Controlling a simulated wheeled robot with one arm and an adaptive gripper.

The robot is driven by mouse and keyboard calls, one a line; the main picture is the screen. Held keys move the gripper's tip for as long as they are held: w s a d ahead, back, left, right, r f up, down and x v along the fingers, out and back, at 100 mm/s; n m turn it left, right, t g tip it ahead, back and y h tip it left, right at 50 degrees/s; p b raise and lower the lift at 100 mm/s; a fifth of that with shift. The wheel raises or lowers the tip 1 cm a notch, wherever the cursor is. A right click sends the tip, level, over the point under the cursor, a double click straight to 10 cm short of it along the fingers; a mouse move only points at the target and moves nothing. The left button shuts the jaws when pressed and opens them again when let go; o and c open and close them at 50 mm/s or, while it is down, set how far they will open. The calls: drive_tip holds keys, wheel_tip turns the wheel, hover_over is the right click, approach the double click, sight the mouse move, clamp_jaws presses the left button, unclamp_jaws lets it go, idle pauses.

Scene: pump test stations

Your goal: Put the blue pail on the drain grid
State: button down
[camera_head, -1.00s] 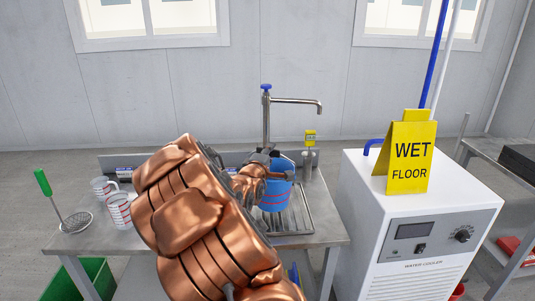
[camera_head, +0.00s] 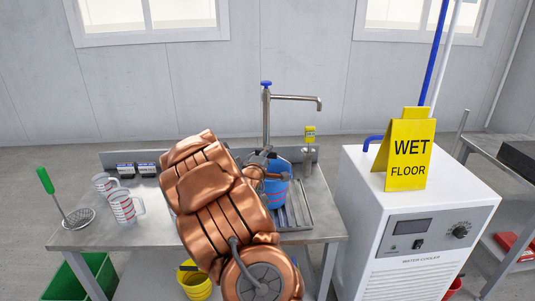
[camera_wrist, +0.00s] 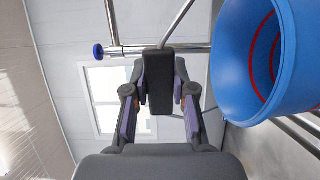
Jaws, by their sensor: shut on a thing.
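The blue pail (camera_head: 277,193) with red lines is at the sink end of the steel table in the head view, by the tap. My arm hides its left side. The drain grid (camera_head: 298,214) is a ribbed steel tray below and right of it. I cannot tell whether the pail touches the grid. My gripper (camera_head: 264,170) is at the pail's upper left.
Measuring jugs (camera_head: 123,207) and a green-handled strainer (camera_head: 62,205) are on the left. A white water cooler (camera_head: 415,230) with a wet-floor sign (camera_head: 408,155) stands right.

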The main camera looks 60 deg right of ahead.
drive_tip(key=c, duration=1)
unclamp_jaws()
drive_tip(key=shift+o, duration=0.2)
drive_tip(key=shift+a+r, duration=0.1)
drive_tip(key=shift+a, duration=0.05)
drive_tip(key=b+v, duration=0.6)
drive_tip(key=v, duration=0.5)
drive_tip(key=shift+a+b, duration=0.35)
drive_tip(key=shift+s, duration=0.15)
